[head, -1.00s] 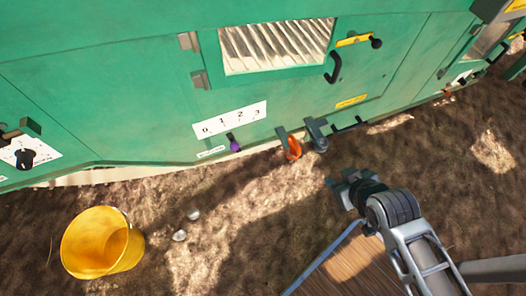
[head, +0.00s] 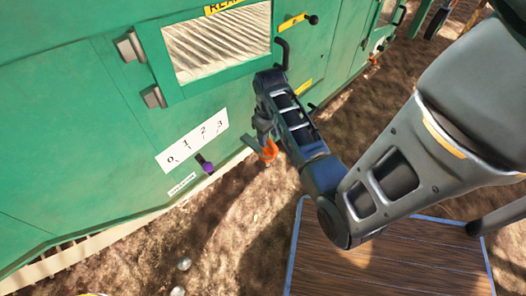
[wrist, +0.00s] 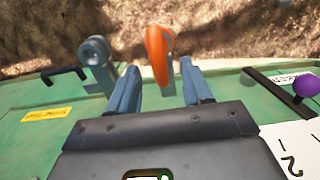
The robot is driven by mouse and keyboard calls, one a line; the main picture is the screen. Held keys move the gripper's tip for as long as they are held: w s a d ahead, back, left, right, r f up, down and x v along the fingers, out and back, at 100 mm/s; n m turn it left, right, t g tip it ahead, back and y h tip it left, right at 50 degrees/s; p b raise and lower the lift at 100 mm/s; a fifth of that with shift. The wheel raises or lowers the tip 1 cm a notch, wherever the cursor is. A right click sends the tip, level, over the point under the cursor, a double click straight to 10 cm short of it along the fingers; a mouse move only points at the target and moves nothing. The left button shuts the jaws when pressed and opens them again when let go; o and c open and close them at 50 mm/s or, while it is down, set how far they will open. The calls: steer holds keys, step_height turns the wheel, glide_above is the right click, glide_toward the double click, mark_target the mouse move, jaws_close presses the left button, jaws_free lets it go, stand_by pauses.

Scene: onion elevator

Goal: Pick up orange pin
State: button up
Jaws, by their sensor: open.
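The orange pin (head: 268,152) is at the lower edge of the green machine, close to a grey bracket. It also shows in the wrist view (wrist: 157,52), upright at the top centre. My gripper (wrist: 159,68) is open, with one blue-grey finger on each side of the pin's lower part in that view. The orange part reaches beyond the fingertips, and no contact is visible. In the head view, my arm covers part of the area beside the pin, and the fingers are hard to make out.
The green machine wall (head: 75,130) stands close by. A purple-tipped lever (head: 207,167) and a 0-to-3 scale (head: 192,143) are left of the pin. A grey round-ended bracket (wrist: 95,52) is left of the fingers in the wrist view. Bare soil (head: 225,225) lies below.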

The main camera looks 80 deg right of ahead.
mark_target(268, 140)
step_height(268, 140, down, 6)
steer(key=b, duration=0.2)
steer(key=shift+d+b, duration=0.1)
steer(key=shift+b, duration=0.2)
steer(key=shift+r, duration=0.1)
jaws_close()
